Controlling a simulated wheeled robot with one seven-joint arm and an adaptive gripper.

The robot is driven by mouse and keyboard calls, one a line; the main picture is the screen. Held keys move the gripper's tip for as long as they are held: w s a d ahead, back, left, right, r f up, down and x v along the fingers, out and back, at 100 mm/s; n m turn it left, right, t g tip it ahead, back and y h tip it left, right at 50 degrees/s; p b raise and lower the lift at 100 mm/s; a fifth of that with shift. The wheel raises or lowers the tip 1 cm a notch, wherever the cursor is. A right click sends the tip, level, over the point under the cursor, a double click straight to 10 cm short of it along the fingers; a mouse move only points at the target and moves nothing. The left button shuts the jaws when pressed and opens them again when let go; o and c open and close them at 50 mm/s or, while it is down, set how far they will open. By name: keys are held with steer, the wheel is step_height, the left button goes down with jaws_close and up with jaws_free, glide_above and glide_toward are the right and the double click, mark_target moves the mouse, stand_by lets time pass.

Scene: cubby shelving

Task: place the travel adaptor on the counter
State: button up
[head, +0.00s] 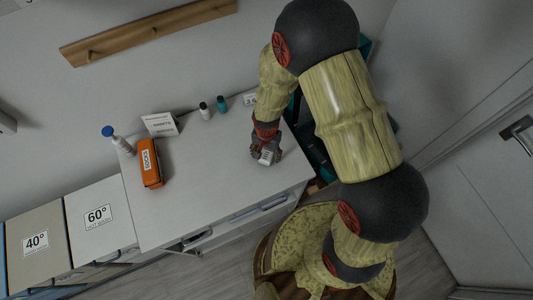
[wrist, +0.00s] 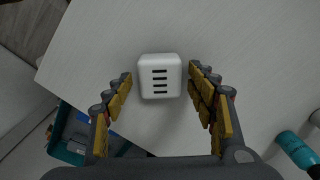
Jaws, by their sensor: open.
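The travel adaptor is a small white rounded cube (wrist: 160,76) with several dark slots on top. In the wrist view it sits between my fingers, over the pale counter surface (wrist: 245,35). In the head view the adaptor (head: 266,157) shows at my fingertips, at the right part of the white counter (head: 215,165), and looks to rest on it. My gripper (wrist: 160,80) is open, one finger on each side of the adaptor with a narrow gap at both sides. My gripper (head: 265,150) partly hides the adaptor in the head view.
An orange box (head: 150,163), a white bottle with a blue cap (head: 118,140), a sign (head: 160,124) and two small bottles (head: 204,110) stand along the counter's left and back. A white wall socket (head: 250,99) is behind. A teal crate (wrist: 75,140) lies beyond the counter edge. The counter's middle is clear.

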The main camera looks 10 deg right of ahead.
step_height(320, 180, up, 12)
step_height(320, 180, up, 18)
steer(key=n+t, duration=0.2)
steer(key=t, duration=0.1)
glide_above(267, 154)
steer(key=s+d, duration=0.1)
steer(key=d, duration=0.4)
steer(key=s+d+r+n+t, duration=0.1)
steer(key=s+d+r+n, duration=0.1)
steer(key=s+r, duration=0.4)
steer(key=s+d+r+n+t, duration=0.1)
steer(key=s+d+r, duration=0.3)
steer(key=s+r, duration=0.2)
steer(key=shift+d+r+n+t+p, duration=0.3)
steer(key=shift+r+n+p, duration=0.1)
steer(key=shift+r, duration=0.55)
steer(key=shift+w, duration=0.1)
step_height(267, 154, down, 13)
steer(key=b, duration=1.3)
